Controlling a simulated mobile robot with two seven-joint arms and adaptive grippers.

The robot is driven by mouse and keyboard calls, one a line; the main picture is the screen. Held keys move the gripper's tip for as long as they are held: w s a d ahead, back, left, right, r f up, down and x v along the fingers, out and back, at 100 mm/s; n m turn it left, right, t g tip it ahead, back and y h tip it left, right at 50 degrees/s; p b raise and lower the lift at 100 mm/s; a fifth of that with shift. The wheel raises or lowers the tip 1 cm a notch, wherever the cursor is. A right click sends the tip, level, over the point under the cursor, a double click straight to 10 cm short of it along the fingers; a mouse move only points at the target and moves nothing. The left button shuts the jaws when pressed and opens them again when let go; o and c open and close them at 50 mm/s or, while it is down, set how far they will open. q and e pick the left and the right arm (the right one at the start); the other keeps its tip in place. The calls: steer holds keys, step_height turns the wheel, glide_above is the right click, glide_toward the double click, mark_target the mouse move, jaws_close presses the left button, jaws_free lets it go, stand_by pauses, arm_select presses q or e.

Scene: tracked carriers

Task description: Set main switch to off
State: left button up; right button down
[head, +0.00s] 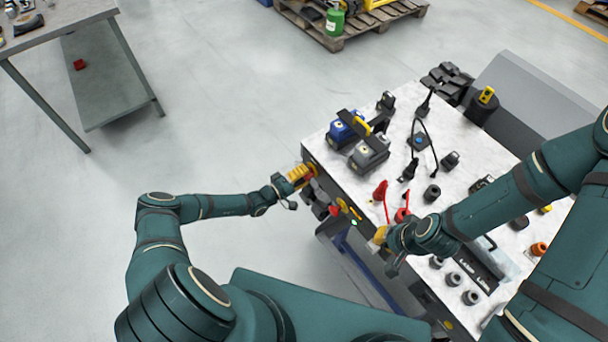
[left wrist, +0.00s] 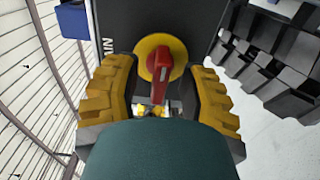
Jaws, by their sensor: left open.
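The main switch is a red handle (left wrist: 160,72) on a round yellow plate, mounted on the dark end panel of the carrier; it shows in the left wrist view. The handle runs nearly upright in that picture. My left gripper (left wrist: 160,95) is open, with one yellow ribbed finger on each side of the handle and visible gaps between. In the head view my left gripper (head: 299,177) is at the carrier's panel and mostly covers the switch. My right gripper (head: 382,236) is by the carrier's near edge; its finger gap does not show clearly.
The carrier's white top (head: 398,165) bears batteries (head: 367,153), black sockets and red-handled tools. A red part (head: 334,210) and a green light (head: 354,222) sit on its panel. A grey bench (head: 60,25) stands far left, a pallet (head: 375,25) behind. Open floor lies left.

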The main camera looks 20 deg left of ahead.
arm_select(q)
jaws_close()
steer(key=shift+n, duration=0.3)
steer(key=n, duration=0.3)
steer(key=shift+n, duration=0.4)
steer(key=n+b, duration=0.1)
steer(key=n, duration=0.3)
steer(key=shift+n, duration=0.3)
steer(key=n+b, duration=0.1)
steer(key=n, duration=0.3)
steer(key=n+b, duration=0.1)
steer(key=n, duration=0.3)
steer(key=shift+n, duration=0.3)
steer(key=shift+r, duration=0.1)
